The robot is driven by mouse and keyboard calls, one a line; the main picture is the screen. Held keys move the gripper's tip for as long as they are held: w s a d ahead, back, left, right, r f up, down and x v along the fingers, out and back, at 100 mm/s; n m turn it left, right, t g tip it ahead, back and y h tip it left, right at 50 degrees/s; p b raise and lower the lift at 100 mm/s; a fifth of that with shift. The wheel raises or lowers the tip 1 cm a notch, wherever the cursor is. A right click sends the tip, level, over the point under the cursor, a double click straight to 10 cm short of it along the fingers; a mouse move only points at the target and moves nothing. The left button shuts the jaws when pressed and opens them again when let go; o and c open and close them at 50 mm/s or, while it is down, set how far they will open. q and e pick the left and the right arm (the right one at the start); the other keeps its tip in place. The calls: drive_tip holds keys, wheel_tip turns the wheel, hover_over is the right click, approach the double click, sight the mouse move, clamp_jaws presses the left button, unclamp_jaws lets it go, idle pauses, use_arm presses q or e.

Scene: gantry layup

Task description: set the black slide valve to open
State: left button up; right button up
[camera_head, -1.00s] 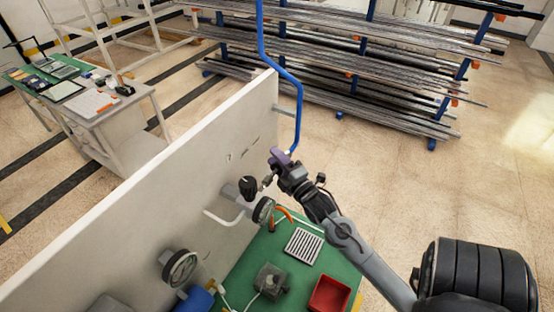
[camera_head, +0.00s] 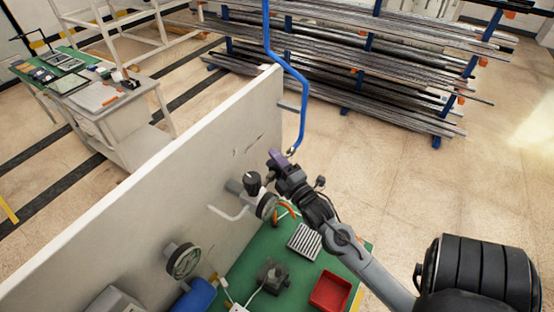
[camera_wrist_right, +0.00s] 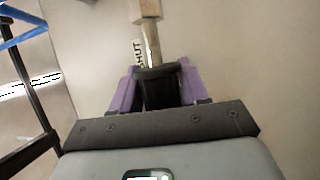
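In the right wrist view, the black slide valve (camera_wrist_right: 160,92) shows as a dark sleeve on a metal stem, with a tan block (camera_wrist_right: 145,10) at the stem's far end. A label reading "SHUT" (camera_wrist_right: 138,54) is on the pale surface beside the stem. The purple fingers of my right gripper (camera_wrist_right: 158,95) lie close on both sides of the sleeve, with no gap that I can see. My left gripper is not in view.
A black knob (camera_head: 252,182), round gauges (camera_head: 184,261) and a pale handle (camera_head: 228,213) stick out from the panel. A green bench (camera_head: 255,255) below carries a grille (camera_head: 304,241) and a red bin (camera_head: 329,291). A blue pipe (camera_head: 303,100) rises close behind my gripper.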

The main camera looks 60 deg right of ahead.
drive_tip(key=shift+o, duration=1)
drive_tip(key=shift+a, duration=0.2)
drive_tip(key=shift+f, duration=0.1)
drive_tip(key=shift+s+a+f, duration=0.1)
drive_tip(key=shift+s, duration=0.2)
drive_tip(key=b+v, duration=0.3)
drive_tip(key=v, duration=0.7)
drive_tip(key=shift+a, duration=0.1)
